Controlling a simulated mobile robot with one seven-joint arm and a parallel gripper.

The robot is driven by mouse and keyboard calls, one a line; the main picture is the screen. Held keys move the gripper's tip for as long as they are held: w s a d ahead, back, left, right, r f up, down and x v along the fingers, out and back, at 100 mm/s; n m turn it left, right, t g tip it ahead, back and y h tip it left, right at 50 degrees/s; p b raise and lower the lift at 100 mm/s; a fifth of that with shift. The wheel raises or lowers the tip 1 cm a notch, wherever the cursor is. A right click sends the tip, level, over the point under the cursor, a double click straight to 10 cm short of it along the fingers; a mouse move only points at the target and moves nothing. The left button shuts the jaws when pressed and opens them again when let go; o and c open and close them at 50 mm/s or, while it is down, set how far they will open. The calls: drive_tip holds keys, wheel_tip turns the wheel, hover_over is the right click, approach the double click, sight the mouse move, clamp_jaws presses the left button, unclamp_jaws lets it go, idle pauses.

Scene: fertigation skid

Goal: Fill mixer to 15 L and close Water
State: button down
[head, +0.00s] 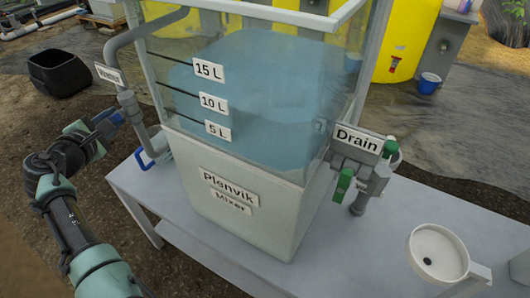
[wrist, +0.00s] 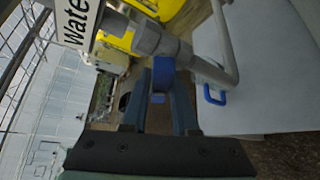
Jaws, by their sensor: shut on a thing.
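The clear mixer tank (head: 250,190) stands on a grey bench and holds bluish water (head: 265,95). Its surface looks near the 15 L mark (head: 208,70), above the 10 L mark (head: 213,103); the exact level is hard to read. The Water sign (head: 107,74) hangs by a grey pipe left of the tank; it shows cut off in the wrist view (wrist: 76,20). My gripper (head: 116,120) is at the valve below it. In the wrist view, its fingers (wrist: 160,98) are shut on the blue valve handle (wrist: 159,78). The handle is partly hidden.
The Drain valve, with a green handle (head: 343,184), is on the tank's right side. A white funnel (head: 438,253) is at the bench's right. A blue loop (head: 147,158) sits at the bench's left edge. A black bin (head: 58,73) stands on the ground behind.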

drive_tip(key=f+m+t+y+b, duration=0.1)
drive_tip(key=m+b, duration=0.1)
drive_tip(key=b, duration=0.3)
drive_tip(key=shift+t+b, duration=0.3)
drive_tip(key=m+t+b, duration=0.1)
drive_tip(key=m+b, duration=0.1)
drive_tip(key=b, duration=0.5)
drive_tip(key=shift+r+m+t+b, duration=0.15)
drive_tip(key=shift+m+t+b, duration=0.3)
drive_tip(key=shift+b, duration=0.6)
drive_tip(key=shift+r, duration=0.3)
drive_tip(key=c, duration=0.6)
unclamp_jaws()
drive_tip(key=shift+c, duration=0.2)
